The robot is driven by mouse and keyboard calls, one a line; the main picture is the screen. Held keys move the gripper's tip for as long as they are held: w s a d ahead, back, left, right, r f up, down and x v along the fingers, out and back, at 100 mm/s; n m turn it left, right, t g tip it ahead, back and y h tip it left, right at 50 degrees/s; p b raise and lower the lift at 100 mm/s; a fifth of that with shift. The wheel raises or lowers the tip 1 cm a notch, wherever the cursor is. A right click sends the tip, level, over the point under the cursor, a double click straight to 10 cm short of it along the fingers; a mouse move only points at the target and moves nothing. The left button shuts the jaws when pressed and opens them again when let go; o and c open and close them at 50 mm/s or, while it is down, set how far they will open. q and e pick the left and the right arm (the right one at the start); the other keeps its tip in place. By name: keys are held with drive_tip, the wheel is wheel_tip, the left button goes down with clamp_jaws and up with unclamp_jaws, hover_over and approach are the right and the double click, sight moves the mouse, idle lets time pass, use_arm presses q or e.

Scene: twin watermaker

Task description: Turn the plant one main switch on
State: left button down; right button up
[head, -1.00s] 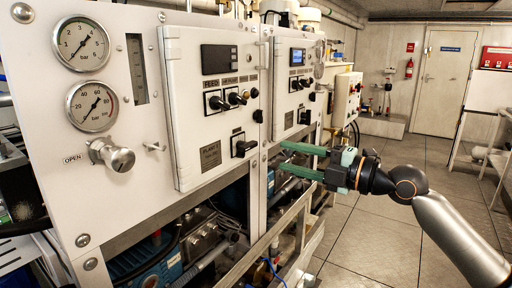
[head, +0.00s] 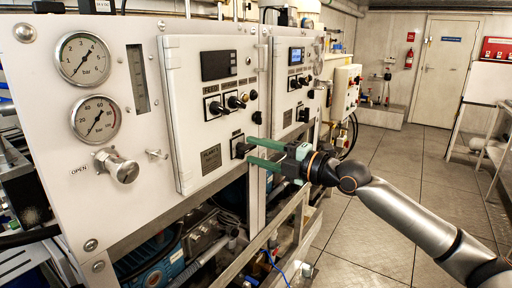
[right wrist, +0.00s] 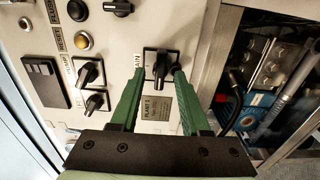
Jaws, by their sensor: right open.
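The plant one main switch (head: 240,147) is a black rotary handle on a square black plate, low on the nearer white panel. It also shows in the right wrist view (right wrist: 160,65), above the grey PLANT 1 label (right wrist: 157,107). In the head view its handle lies roughly sideways. My right gripper (head: 252,151) is open, its two green fingers reaching the panel front. In the right wrist view the fingertips (right wrist: 161,75) lie on either side of the handle, with nothing held. I cannot tell whether they touch it. My left gripper is not in view.
A second panel (head: 297,85) stands farther along. Pipes and a blue pump (head: 154,274) lie below the panels. The tiled floor (head: 375,225) to the right is open.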

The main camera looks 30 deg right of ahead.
drive_tip(key=shift+w+a, duration=0.15)
drive_tip(key=shift+w, duration=0.05)
clamp_jaws()
idle(0.4)
